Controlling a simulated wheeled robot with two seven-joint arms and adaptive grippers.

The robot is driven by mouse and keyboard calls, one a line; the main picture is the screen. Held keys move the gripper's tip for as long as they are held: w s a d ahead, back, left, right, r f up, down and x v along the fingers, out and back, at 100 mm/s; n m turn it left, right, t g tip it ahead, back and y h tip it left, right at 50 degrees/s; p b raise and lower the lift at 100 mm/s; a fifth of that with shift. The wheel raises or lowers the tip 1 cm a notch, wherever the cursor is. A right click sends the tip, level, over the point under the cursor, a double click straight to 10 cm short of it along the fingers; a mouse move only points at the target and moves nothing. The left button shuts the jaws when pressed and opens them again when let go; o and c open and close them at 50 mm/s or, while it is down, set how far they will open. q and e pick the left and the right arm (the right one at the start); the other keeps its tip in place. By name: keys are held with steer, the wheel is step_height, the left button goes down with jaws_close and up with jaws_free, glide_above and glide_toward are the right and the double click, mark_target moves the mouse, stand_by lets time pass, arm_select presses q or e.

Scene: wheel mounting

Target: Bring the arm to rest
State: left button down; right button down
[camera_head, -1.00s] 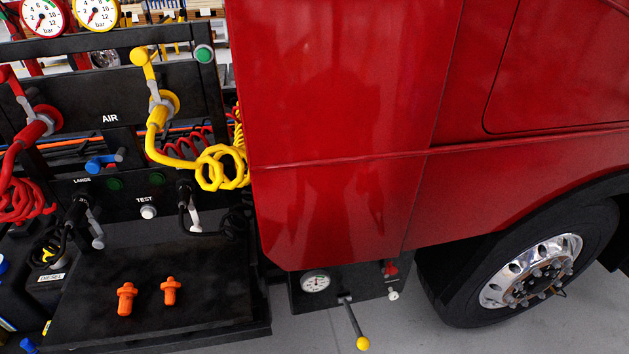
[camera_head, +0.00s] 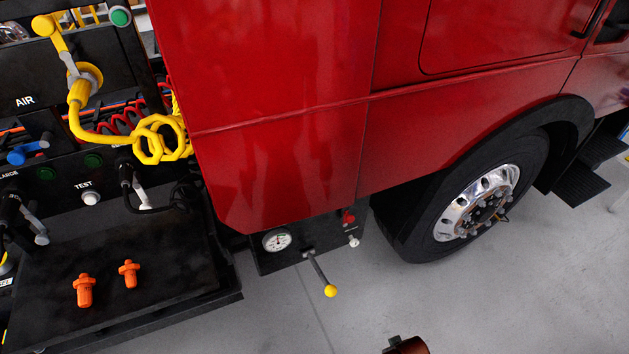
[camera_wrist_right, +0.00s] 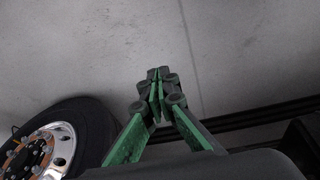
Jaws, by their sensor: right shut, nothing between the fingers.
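My right gripper (camera_wrist_right: 157,75) is in the right wrist view, with its green-sided fingers meeting at the tips. It is shut and empty, over bare grey floor. It is not clearly in the head view. My left gripper is in no view. The truck's wheel (camera_head: 483,205), a black tire with a chrome hub and several lug nuts, is under the red body at the right of the head view. The wheel also shows at the lower left of the right wrist view (camera_wrist_right: 60,137), apart from the gripper.
The red truck body (camera_head: 280,120) fills the upper middle. A black panel with a gauge (camera_head: 277,241) and a yellow-knobbed lever (camera_head: 330,290) sits below it. Two orange plugs (camera_head: 84,290) stand on a black deck at left. Grey floor (camera_head: 500,300) is clear at lower right.

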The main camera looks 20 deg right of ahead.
steer(key=s+a+f+g, duration=0.1)
steer(key=s+f, duration=0.2)
steer(key=f, duration=0.8)
steer(key=s+f, duration=0.4)
steer(key=f, duration=0.6)
steer(key=s+f+n+g, duration=0.1)
steer(key=s+f, duration=1.2)
steer(key=s, duration=0.3)
steer(key=shift+s+y, duration=0.3)
